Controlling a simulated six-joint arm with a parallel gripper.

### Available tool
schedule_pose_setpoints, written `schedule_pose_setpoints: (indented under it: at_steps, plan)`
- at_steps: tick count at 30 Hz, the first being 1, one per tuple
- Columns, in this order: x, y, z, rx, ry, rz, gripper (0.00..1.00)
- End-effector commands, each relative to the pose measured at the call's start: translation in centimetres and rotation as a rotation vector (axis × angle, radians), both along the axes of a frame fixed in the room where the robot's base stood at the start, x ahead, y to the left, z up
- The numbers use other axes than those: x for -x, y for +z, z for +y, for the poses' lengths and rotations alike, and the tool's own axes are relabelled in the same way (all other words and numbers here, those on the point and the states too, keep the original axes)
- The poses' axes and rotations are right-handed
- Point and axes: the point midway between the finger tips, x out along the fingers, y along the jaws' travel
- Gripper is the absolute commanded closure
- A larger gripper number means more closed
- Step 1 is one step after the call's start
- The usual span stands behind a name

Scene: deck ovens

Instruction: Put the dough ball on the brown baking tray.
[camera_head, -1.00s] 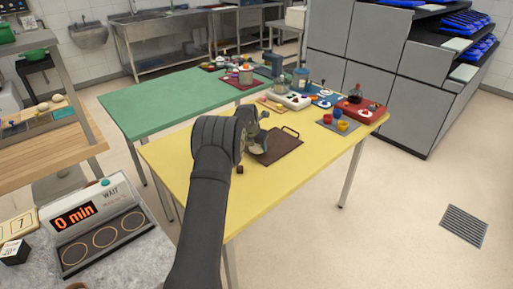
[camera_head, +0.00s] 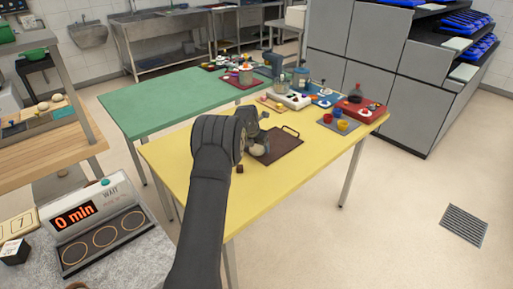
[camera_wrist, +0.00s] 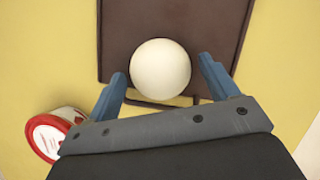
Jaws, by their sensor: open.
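The dough ball (camera_wrist: 161,68) is pale and round. In the wrist view it sits over the near part of the brown baking tray (camera_wrist: 120,30), between my gripper's two blue fingers. My gripper (camera_wrist: 161,80) is open, with a gap beside the ball on both sides. In the head view the dough ball (camera_head: 257,149) shows just under my gripper (camera_head: 254,140), at the left part of the brown baking tray (camera_head: 285,149). The tray lies on the yellow table. My arm hides part of the tray's left side.
A red and white round container (camera_wrist: 48,135) stands beside the tray in the wrist view.

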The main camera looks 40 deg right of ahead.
Motion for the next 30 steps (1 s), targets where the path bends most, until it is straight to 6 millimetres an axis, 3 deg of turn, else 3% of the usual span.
schedule_pose_setpoints:
  at_steps: [15, 21, 30]
  plan:
    - [1.3, 8.8, 3.3, 0.002, 0.0, -0.002, 0.2]
    - [1.6, 10.3, 4.0, 0.0, 0.0, 0.0, 0.2]
    - [1.7, 10.5, 4.1, 0.0, 0.0, 0.0, 0.2]
